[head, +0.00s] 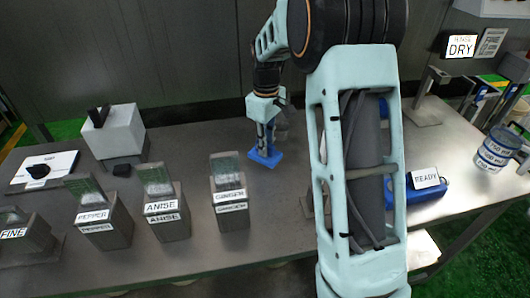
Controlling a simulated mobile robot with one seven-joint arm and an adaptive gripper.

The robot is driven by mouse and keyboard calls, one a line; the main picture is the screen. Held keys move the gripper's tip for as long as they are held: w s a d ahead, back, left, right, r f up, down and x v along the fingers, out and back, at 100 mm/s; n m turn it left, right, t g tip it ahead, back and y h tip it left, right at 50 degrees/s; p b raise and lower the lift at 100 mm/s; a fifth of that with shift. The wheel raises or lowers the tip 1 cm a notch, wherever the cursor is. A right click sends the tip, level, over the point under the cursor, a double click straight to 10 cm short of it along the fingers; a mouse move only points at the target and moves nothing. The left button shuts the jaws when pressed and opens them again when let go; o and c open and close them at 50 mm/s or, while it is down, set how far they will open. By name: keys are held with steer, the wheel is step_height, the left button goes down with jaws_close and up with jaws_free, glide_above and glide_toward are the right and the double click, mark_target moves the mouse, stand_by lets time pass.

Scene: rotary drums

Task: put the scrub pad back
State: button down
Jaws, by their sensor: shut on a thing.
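My gripper (266,142) points down over the back middle of the metal bench. It is shut on the scrub pad (264,158), a small flat blue piece at its fingertips. The pad is at or just above the bench top; I cannot tell whether it touches. The fingers partly hide the pad's upper side.
Labelled boxes for pepper (105,224), anise (167,219) and ginger (231,204) stand left of the pad. A blue holder with a READY sign (426,179) and a labelled jar (497,149) are at right. My arm hides the bench between. Bare bench surrounds the pad.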

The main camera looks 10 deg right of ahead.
steer(key=shift+w+f, duration=0.35)
steer(key=shift+f, duration=1.55)
steer(key=shift+f, duration=0.1)
steer(key=c, duration=1.9)
jaws_free()
step_height(320, 180, up, 12)
steer(key=shift+r, duration=0.15)
